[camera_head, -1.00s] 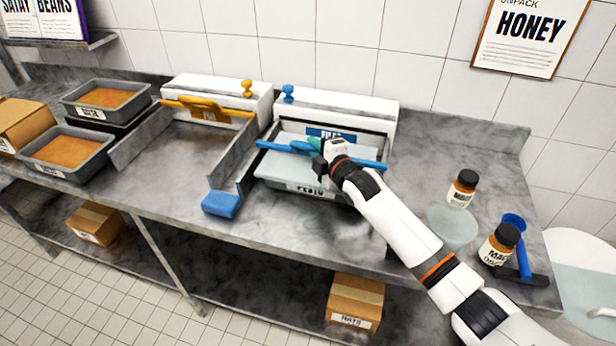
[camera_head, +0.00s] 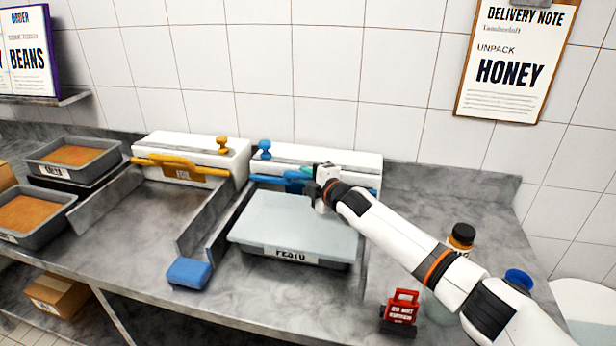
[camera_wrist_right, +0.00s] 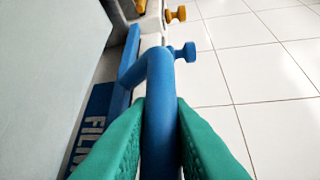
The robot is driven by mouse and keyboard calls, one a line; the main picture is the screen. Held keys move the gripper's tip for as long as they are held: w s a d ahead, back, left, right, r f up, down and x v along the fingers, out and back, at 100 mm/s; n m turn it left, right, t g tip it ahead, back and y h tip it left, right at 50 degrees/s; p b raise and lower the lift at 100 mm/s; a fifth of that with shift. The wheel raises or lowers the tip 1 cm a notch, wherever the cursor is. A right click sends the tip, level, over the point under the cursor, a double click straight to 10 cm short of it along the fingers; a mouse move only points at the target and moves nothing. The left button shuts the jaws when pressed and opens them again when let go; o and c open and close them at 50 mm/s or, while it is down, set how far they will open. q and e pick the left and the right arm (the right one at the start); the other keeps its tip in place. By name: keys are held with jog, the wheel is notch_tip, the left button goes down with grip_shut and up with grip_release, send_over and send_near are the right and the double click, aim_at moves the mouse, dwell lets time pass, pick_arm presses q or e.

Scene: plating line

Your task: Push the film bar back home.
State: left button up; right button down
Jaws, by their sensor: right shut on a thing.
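The blue film bar (camera_head: 282,182) lies along the front of the right white dispenser (camera_head: 330,158), behind the pesto tray. In the right wrist view its blue handle (camera_wrist_right: 160,85) stands between the green fingers, and a blue FILM label (camera_wrist_right: 92,125) shows beside it. My right gripper (camera_head: 314,186) is shut on this handle; it also shows in the right wrist view (camera_wrist_right: 160,140). My arm hides the right part of the bar. The pesto tray (camera_head: 300,256) has a pale sheet of film (camera_head: 295,222) over its top. My left gripper is not in view.
The left dispenser has a yellow foil bar (camera_head: 180,168). A blue sponge (camera_head: 189,272) lies at the front. Brown-filled trays (camera_head: 42,235) stand at left. The back right counter is clear.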

jog(key=shift+d+r, duration=0.15)
jog(key=c, duration=1.6)
grip_release()
jog(key=shift+w, duration=0.1)
jog(key=shift+o, duration=1.4)
jog(key=shift+s+f, duration=0.2)
jog(key=shift+s, duration=0.05)
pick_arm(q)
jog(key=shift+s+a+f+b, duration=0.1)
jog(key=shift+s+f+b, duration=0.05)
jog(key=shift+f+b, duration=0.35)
pick_arm(e)
jog(key=v, duration=1.1)
jog(key=shift+s+d+r, duration=0.1)
jog(key=shift+r, duration=0.05)
